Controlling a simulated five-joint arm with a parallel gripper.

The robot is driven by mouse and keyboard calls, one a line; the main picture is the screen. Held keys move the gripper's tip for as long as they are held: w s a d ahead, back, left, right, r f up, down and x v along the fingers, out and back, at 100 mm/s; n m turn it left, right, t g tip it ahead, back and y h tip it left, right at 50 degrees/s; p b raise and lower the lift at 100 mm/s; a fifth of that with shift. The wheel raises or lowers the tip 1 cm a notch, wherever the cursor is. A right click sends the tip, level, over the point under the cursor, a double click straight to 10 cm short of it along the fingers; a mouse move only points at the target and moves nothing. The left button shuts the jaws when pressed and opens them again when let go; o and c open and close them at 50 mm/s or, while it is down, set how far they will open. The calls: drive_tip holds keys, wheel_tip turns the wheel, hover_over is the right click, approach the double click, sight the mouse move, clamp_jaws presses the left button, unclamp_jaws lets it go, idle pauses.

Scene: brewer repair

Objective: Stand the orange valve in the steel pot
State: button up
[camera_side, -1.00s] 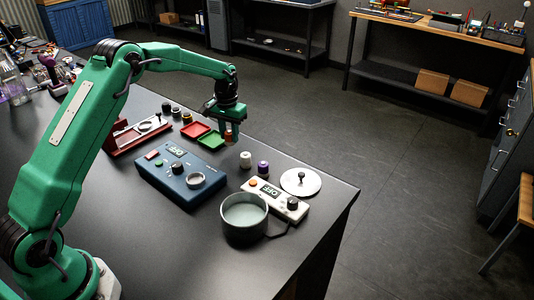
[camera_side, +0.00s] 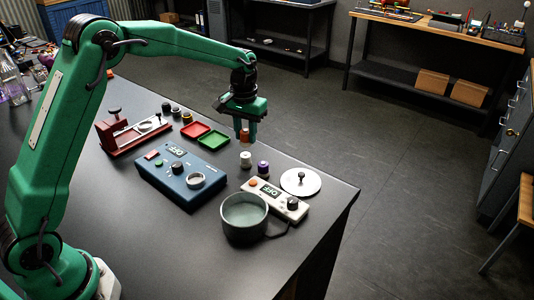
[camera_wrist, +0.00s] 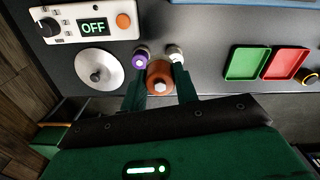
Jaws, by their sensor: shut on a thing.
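My gripper (camera_side: 244,138) is shut on the orange valve (camera_side: 244,134) and holds it above the table, behind the white and purple valves. In the wrist view the orange valve (camera_wrist: 160,76) sits between the two green fingers, its pale tip facing the camera. The steel pot (camera_side: 244,217) stands open near the table's front right, in front of the white control box. Its inside looks pale and I see no valve in it. The pot is not in the wrist view.
A white valve (camera_side: 246,160) and a purple valve (camera_side: 263,168) stand between my gripper and the pot. The white control box (camera_side: 275,199) reads OFF beside a round lid (camera_side: 300,181). A blue box (camera_side: 180,177) and red and green trays (camera_side: 213,141) lie left.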

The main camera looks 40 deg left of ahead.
idle(0.5)
drive_tip(key=shift+s+d+r, duration=0.1)
drive_tip(key=shift+s+d, duration=0.15)
drive_tip(key=shift+d, duration=0.15)
drive_tip(key=s+d, duration=1.1)
drive_tip(key=s, duration=0.3)
drive_tip(key=shift+s+d+r, duration=0.25)
drive_tip(key=shift+s+d, duration=0.05)
drive_tip(key=shift+f, duration=0.15)
drive_tip(key=shift+f, duration=2)
drive_tip(key=shift+f, duration=3)
